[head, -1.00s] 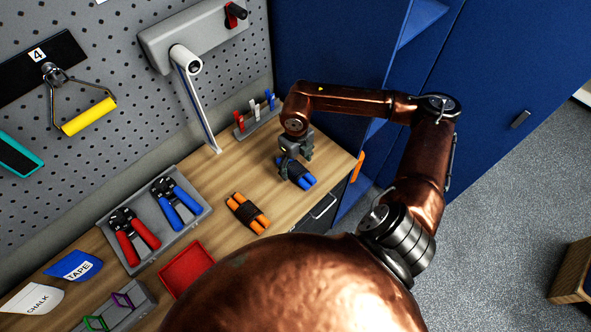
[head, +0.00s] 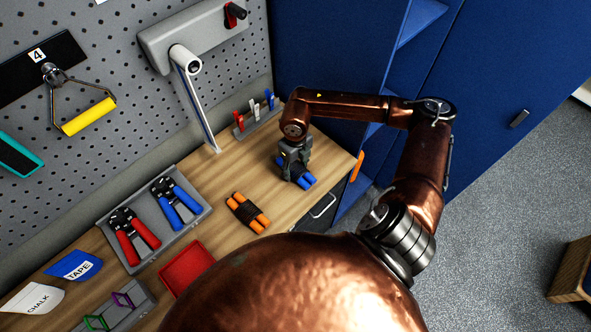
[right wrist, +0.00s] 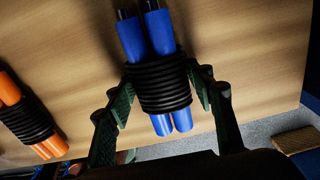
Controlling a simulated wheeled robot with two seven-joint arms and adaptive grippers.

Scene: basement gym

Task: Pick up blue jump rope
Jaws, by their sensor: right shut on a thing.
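The blue jump rope (head: 306,180) lies on the wooden bench top near its right end. In the right wrist view it shows as two blue handles with a black cord (right wrist: 161,86) coiled around their middle. My right gripper (head: 296,170) has come down over it from above. Its two fingers press on the coiled cord from both sides, and in the right wrist view (right wrist: 160,90) the rope sits between them. The rope appears to rest on the bench still. My left gripper is not in view.
An orange-handled jump rope (head: 248,213) lies to the left on the bench. A grey tray (head: 150,258) holds red and blue hand grippers. A red tray (head: 187,268) sits nearer. A rack of clips (head: 256,117) stands behind. The blue cabinet (head: 330,50) is close behind my right arm.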

